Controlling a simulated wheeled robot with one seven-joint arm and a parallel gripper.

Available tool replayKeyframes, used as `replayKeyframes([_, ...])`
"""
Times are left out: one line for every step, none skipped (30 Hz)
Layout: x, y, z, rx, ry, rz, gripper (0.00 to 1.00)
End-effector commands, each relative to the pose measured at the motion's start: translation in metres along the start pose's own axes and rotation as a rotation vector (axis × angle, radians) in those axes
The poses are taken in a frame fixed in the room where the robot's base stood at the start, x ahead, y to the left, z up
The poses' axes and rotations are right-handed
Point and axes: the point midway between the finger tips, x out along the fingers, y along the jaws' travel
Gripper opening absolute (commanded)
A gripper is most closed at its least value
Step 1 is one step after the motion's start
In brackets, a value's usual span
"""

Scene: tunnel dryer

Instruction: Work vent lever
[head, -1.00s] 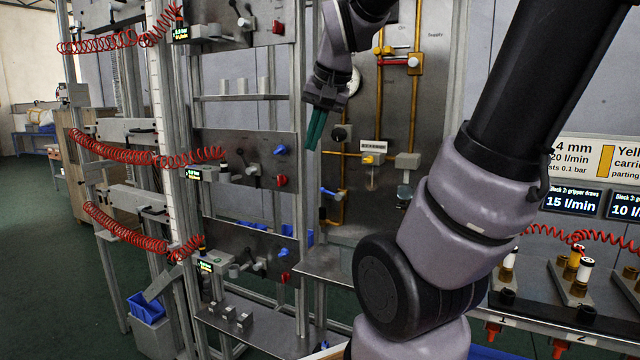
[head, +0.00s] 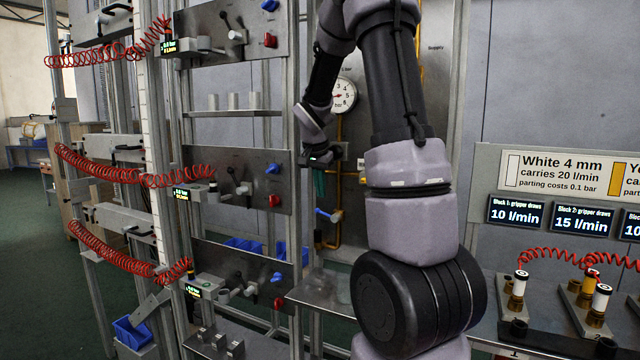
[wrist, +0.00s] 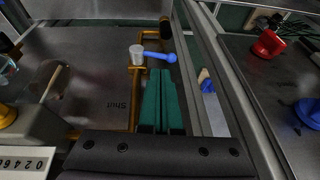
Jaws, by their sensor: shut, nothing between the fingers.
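A blue-handled lever (head: 329,214) sits on the grey supply panel, beside the brass pipe. In the wrist view the same lever's blue handle (wrist: 160,57) points right from a pale round hub (wrist: 137,54). I cannot read a label that names it as the vent lever. My gripper (wrist: 160,72) has teal fingers, closed together and empty. Their tips are close to the blue handle in the wrist view; I cannot tell whether they touch it.
A pressure gauge (head: 343,96) is on the panel above. A metal upright (wrist: 215,60) stands right of the lever. Beyond it, a side plate carries a red knob (wrist: 268,44) and a blue knob (wrist: 308,112). A grey shelf (head: 322,290) is below the lever.

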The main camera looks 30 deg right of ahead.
Motion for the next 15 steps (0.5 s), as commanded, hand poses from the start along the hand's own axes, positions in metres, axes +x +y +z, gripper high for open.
replayKeyframes([0.011,0.001,0.001,0.0,-0.003,0.003,0.0])
replayKeyframes([0.016,0.001,0.001,-0.001,-0.002,0.003,0.0])
replayKeyframes([0.023,0.001,0.001,0.0,-0.002,0.003,0.0])
replayKeyframes([0.028,0.0,0.001,-0.001,-0.002,0.002,0.0])
replayKeyframes([0.032,0.001,0.001,-0.001,-0.002,0.002,0.0])
replayKeyframes([0.037,0.0,0.0,-0.002,-0.001,0.002,0.0])
replayKeyframes([0.041,0.0,0.0,-0.001,-0.001,0.002,0.0])
replayKeyframes([0.044,0.0,0.0,-0.001,-0.001,0.001,0.0])
replayKeyframes([0.047,0.0,0.0,-0.001,-0.001,0.001,0.0])
replayKeyframes([0.049,0.0,0.0,-0.001,-0.001,0.001,0.0])
replayKeyframes([0.051,0.0,0.0,0.0,-0.001,0.0,0.0])
replayKeyframes([0.052,0.0,0.0,0.0,-0.001,0.0,0.0])
replayKeyframes([0.053,0.0,0.0,0.0,-0.001,0.0,0.0])
replayKeyframes([0.053,0.0,0.0,0.0,0.0,0.0,0.0])
replayKeyframes([0.054,0.0,0.0,-0.001,0.0,-0.001,0.0])
